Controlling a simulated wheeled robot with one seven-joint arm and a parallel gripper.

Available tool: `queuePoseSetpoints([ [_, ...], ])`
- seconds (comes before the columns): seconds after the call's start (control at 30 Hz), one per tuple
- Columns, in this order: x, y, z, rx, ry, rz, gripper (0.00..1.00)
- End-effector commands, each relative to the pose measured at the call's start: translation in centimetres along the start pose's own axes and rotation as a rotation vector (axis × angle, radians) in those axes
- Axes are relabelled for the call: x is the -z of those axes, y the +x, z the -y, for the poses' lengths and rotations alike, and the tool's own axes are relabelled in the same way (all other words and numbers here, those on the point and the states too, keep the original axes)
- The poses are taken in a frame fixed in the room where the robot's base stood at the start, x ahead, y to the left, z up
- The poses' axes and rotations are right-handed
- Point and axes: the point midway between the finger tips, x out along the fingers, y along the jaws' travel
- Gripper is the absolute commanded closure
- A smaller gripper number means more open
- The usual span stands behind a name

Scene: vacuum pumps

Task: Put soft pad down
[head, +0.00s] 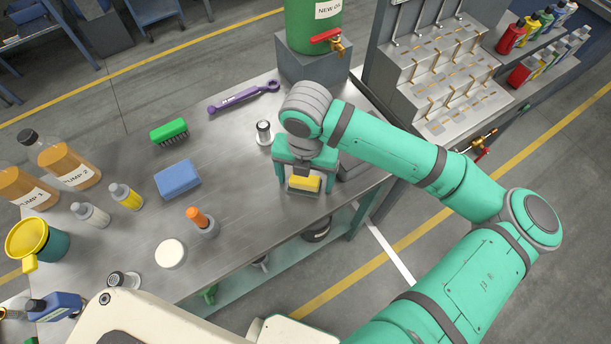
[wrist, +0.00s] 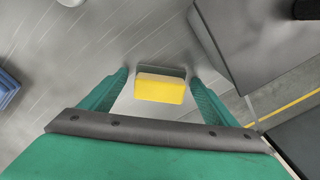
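A yellow pad (head: 304,183) with a darker layer on one side lies near the right front edge of the steel bench. My gripper (head: 304,172) is over it and points down, with one finger on either side. In the wrist view the yellow pad (wrist: 160,90) shows between the fingertips of my gripper (wrist: 160,82). Narrow gaps show between the pad and both fingers, so the gripper looks open and not closed on it. The pad's underside is hidden, and I cannot tell whether it lies flat on the bench (head: 235,215).
A blue block (head: 178,180), a green brush (head: 169,131), an orange-topped part (head: 200,221) and a white disc (head: 170,253) stand to the left. A small cylinder (head: 264,132) and a purple wrench (head: 244,96) lie behind. The bench between them is clear.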

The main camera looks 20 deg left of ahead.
Motion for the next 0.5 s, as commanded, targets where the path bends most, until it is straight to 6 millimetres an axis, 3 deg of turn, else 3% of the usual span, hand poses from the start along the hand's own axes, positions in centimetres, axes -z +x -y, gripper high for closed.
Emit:
queuePoseSetpoints([
  [0.27,0.0,-0.1,0.1,0.003,0.001,0.000,0.16],
  [0.5,-0.1,-3.1,0.1,0.002,0.000,0.002,0.16],
])
